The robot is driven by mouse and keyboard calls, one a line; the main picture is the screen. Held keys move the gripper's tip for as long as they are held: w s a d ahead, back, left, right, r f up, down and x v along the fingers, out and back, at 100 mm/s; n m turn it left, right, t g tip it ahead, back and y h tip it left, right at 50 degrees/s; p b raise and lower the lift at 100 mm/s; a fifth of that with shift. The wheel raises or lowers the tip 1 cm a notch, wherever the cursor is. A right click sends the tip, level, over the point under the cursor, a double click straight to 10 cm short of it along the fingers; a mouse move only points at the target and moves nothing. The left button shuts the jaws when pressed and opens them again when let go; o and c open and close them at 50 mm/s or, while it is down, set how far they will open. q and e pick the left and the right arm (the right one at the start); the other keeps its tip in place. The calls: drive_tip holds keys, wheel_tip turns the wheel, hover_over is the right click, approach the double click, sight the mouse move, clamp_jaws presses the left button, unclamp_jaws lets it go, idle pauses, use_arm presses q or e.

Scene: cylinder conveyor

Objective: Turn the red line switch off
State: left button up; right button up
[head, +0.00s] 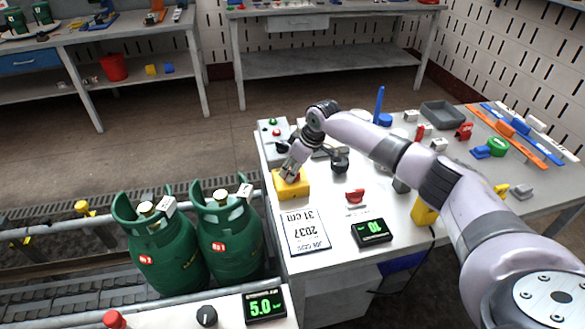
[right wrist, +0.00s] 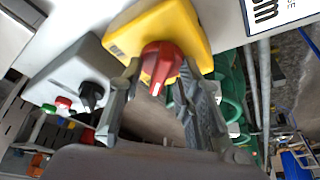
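The red rotary switch (right wrist: 162,62) sits on a yellow box (right wrist: 192,22) in the right wrist view, with a white mark on its handle. In the head view the yellow box (head: 292,188) stands at the left edge of the white table, its red knob mostly hidden by my gripper. My right gripper (head: 292,172) is over the box. In the right wrist view its fingers (right wrist: 160,75) are apart, with the tips on either side of the red knob. I cannot tell whether they touch it. My left gripper is not in view.
A grey box with a black knob (right wrist: 90,92) and coloured buttons is close beside the yellow box. A job card (head: 306,230), a display (head: 371,231) and a red-handled part (head: 355,196) are on the table. Green gas cylinders (head: 230,235) stand on the conveyor at left.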

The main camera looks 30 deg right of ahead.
drive_tip(key=shift+c, duration=0.6)
clamp_jaws()
